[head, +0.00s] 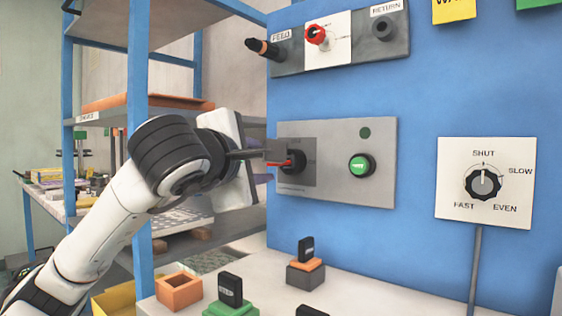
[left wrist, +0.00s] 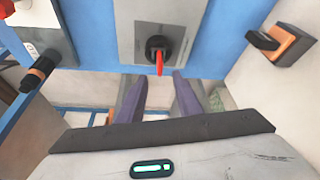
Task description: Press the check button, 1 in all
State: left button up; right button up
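A round green button (head: 362,165) in a black ring sits on the right part of a light grey panel (head: 335,190) on the blue wall. Its small label is too small to read. Left of it, on a darker grey square, is a black rotary switch with a red lever (head: 283,163). My left gripper (head: 258,165) is beside this switch, left of the green button and apart from it. In the left wrist view its two fingers (left wrist: 160,97) stand apart with nothing between them, just below the red lever (left wrist: 159,64). My right gripper is not in view.
A dark green round lamp (head: 365,132) sits above the button. A dial plate (head: 485,183) is at right; a panel with a red knob (head: 318,36) is above. Black-handled blocks (head: 306,275) stand on the table below. A blue shelf post (head: 138,80) is at left.

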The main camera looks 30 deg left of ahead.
aim_at(358, 166)
jog(key=k, duration=1)
